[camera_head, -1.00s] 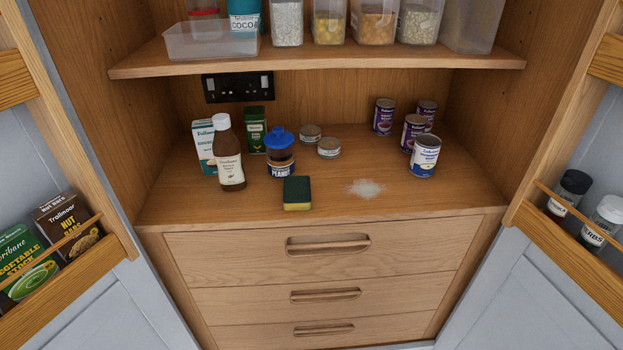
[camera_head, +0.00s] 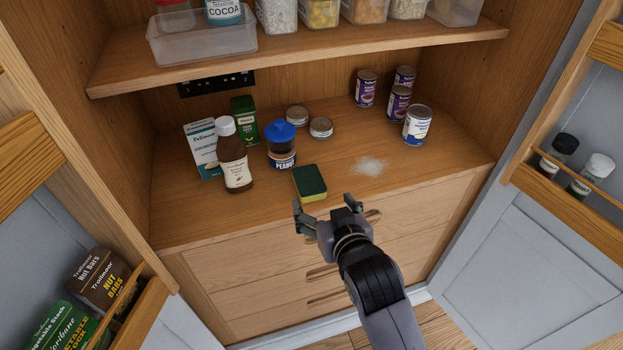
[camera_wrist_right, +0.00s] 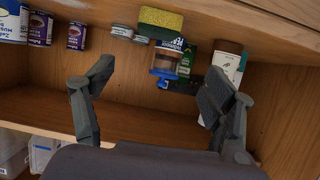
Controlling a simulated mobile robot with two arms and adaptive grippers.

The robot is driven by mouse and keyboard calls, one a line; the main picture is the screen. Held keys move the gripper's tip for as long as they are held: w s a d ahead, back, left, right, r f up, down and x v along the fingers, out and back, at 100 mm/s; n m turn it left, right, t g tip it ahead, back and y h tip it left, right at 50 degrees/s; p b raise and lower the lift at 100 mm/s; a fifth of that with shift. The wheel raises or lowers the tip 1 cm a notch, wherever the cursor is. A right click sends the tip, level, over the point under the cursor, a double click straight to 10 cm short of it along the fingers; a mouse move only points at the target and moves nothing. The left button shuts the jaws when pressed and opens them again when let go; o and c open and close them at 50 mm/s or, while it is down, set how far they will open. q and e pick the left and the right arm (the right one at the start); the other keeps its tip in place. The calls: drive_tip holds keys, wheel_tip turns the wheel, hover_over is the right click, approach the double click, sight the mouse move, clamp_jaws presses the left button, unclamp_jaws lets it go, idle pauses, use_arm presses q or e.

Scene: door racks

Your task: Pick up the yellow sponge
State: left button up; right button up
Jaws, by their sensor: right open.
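The yellow sponge (camera_head: 310,183) has a dark green top and lies near the front edge of the cupboard counter, in front of the peanut jar. In the right wrist view the sponge (camera_wrist_right: 161,22) shows at the top, with its yellow side facing the camera, beyond the fingertips and between their lines. My right gripper (camera_head: 326,207) is open and empty, just in front of the counter edge and close to the sponge, not visibly touching it. Its two spread fingers also show in the right wrist view (camera_wrist_right: 160,88). My left gripper is not in view.
A blue-lidded peanut jar (camera_head: 282,150) stands behind the sponge, with a brown bottle (camera_head: 234,160) to its left. A white spill (camera_head: 369,166) lies to the right. Several cans (camera_head: 417,125) stand at the back right. A shelf (camera_head: 300,50) overhangs the counter.

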drive_tip(key=p, duration=0.1)
approach(308, 176)
drive_tip(key=x, duration=0.2)
drive_tip(key=a+x, duration=0.1)
drive_tip(key=x, duration=0.1)
drive_tip(key=shift+s+d, duration=0.1)
drive_tip(key=shift+s, duration=0.1)
drive_tip(key=shift+w, duration=0.35)
drive_tip(key=x, duration=0.1)
drive_tip(key=p+x, duration=0.1)
drive_tip(key=x, duration=0.2)
drive_tip(key=shift+w+d, duration=0.2)
drive_tip(key=shift+d, duration=0.1)
drive_tip(key=shift+w+a+f, duration=0.1)
drive_tip(key=shift+w+f, duration=0.15)
drive_tip(key=shift+w, duration=0.05)
drive_tip(key=shift+c, duration=0.5)
drive_tip(key=c, duration=0.7)
